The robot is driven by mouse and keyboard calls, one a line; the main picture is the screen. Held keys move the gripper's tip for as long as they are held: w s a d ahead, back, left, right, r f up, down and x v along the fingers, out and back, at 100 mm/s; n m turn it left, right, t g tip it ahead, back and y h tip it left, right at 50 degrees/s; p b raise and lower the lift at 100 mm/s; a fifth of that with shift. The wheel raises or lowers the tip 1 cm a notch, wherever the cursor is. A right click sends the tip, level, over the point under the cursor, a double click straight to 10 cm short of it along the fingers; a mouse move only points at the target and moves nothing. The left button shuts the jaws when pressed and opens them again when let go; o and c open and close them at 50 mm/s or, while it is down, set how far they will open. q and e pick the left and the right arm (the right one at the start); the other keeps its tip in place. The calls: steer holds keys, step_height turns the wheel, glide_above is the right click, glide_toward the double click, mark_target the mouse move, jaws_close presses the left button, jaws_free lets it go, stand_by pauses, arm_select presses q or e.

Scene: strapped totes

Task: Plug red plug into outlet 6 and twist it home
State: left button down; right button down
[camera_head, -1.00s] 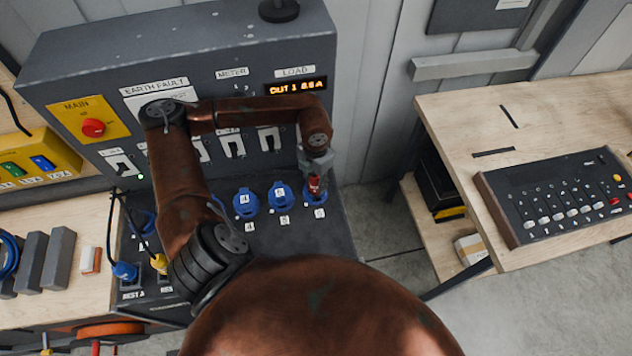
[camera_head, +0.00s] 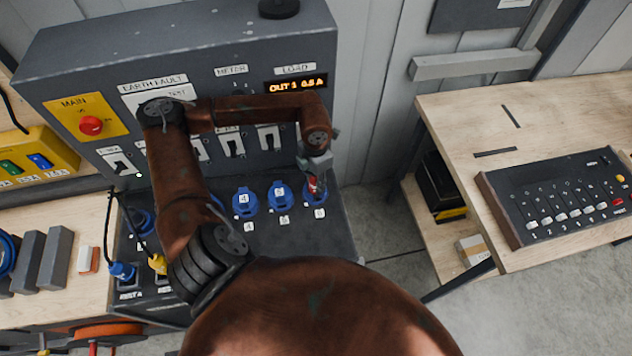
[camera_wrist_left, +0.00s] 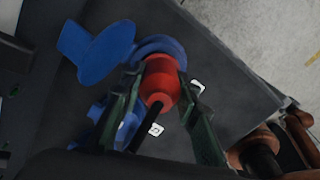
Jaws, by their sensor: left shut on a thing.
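The red plug (camera_head: 313,186) is at the rightmost blue outlet (camera_head: 319,198) on the panel's sloped front, whose small tag appears to read 6. In the left wrist view the red plug (camera_wrist_left: 160,83) points into the round blue outlet (camera_wrist_left: 170,47), whose blue lid (camera_wrist_left: 104,53) is swung open to the left. My left gripper (camera_head: 314,177) is shut on the plug, with its dark green fingers on both sides of it in the wrist view (camera_wrist_left: 158,90). I cannot tell how deep the plug sits or how far it is twisted. My right gripper is not in view.
Other blue outlets (camera_head: 246,204) with closed lids stand to the left. A blue plug (camera_head: 122,271) and a yellow plug (camera_head: 158,264) with black cords are at the panel's lower left. A wooden bench (camera_head: 455,122) with a switch box stands right, across a floor gap.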

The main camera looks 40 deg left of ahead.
arm_select(q)
steer(key=c, duration=1.4)
jaws_free()
steer(key=shift+r, duration=4)
